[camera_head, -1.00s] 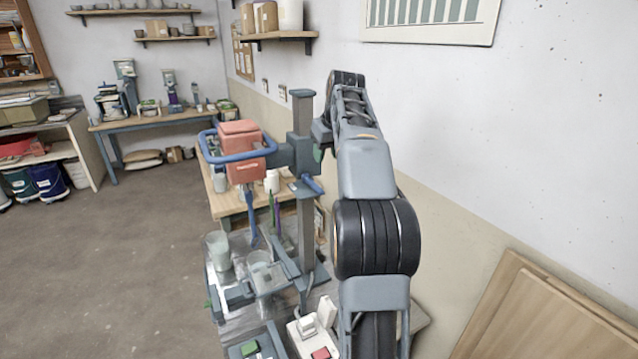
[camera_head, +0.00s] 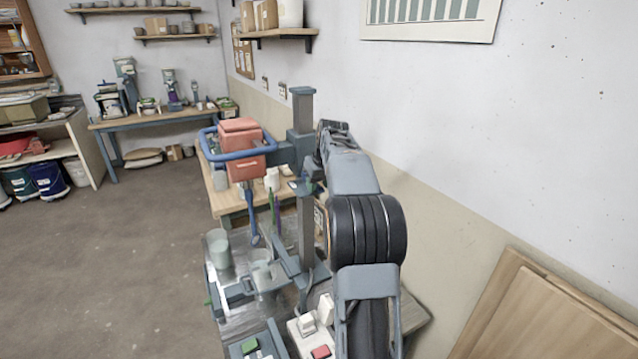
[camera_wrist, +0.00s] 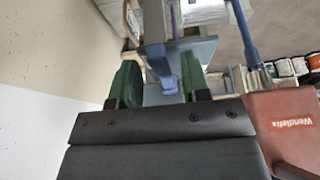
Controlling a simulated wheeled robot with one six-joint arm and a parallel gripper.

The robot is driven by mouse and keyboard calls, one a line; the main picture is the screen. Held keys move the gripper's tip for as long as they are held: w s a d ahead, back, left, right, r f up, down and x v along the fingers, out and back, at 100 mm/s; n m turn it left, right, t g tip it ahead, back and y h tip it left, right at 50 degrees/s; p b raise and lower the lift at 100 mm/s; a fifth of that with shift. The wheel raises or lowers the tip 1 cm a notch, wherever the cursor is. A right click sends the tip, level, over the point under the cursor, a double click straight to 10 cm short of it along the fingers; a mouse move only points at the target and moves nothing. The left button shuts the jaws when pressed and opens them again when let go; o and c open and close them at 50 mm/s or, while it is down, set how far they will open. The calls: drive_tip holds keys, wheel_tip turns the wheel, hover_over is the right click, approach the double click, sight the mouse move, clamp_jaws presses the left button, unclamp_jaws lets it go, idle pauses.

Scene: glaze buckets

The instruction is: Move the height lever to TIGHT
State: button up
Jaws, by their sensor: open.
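The mixer stand has a red motor head (camera_head: 240,148) with a blue loop handle and a grey upright column (camera_head: 303,115). In the wrist view the red head (camera_wrist: 290,125) is at the right. A blue bar that looks like the height lever (camera_wrist: 158,62) lies between the two green fingers of my gripper (camera_wrist: 161,66). The fingers are open, with a gap on both sides of the bar. In the head view my arm hides most of the gripper and the lever. I cannot read any TIGHT mark.
Below the head stand a translucent bucket (camera_head: 219,252) and a second one beside the column. A switch box with a red button (camera_head: 320,352) is at the front. A wooden bench (camera_head: 228,203) is behind the stand. The wall is close on the right, with leaning boards (camera_head: 545,315).

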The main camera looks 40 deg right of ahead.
drive_tip(key=shift+c, duration=0.2)
clamp_jaws()
idle(0.4)
